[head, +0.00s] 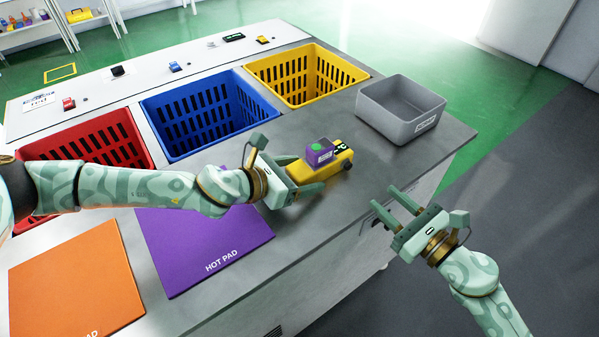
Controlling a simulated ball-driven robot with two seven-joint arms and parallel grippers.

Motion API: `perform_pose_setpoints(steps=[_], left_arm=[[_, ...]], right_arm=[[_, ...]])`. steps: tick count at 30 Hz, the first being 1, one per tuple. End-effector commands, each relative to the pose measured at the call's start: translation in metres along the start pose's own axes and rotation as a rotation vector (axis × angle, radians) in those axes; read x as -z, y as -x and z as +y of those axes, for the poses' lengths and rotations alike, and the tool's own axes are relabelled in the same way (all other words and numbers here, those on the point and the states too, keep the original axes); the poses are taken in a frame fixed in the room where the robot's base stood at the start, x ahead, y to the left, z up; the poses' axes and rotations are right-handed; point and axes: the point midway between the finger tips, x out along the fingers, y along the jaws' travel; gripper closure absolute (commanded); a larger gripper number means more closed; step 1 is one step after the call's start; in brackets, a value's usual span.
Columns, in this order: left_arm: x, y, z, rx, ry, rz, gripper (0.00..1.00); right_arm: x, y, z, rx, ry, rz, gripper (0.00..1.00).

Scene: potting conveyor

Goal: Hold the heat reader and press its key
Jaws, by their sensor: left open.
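A yellow device (325,171), which looks like the heat reader, lies on the grey worktop with a dark part at its right end. A purple block (319,151) with a green round spot and a white label shows at its upper side; I cannot tell whether it is part of the device or a separate thing. My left gripper (304,173) is open at the device's left end, with the near finger in front of it. The far finger is partly hidden, and contact is unclear. My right gripper (384,199) is open and empty, off the worktop's near edge.
A purple hot pad (205,250) and an orange pad (75,280) lie at the left. Red (140,160), blue (184,151) and yellow (310,97) crates line the back. A grey bin (384,125) stands at the right. Worktop between device and bin is clear.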

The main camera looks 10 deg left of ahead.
Motion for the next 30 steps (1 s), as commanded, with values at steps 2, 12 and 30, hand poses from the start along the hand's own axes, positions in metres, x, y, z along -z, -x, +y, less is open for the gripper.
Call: perform_pose_setpoints(steps=[2,12,30], left_arm=[[0.0001,0.0002,0.0001,0.000,0.000,0.000,0.25],[0.0001,0.0005,0.0003,-0.001,0.000,0.000,0.78],[0.0001,0.0006,0.0006,-0.001,-0.001,0.000,0.78]], right_arm=[[-0.0001,0.0000,0.0000,0.000,0.000,0.000,0.64],[0.0000,0.0000,0.0000,0.000,0.000,0.000,0.83],[0.0000,0.0000,0.0000,0.000,0.000,0.000,1.00]])
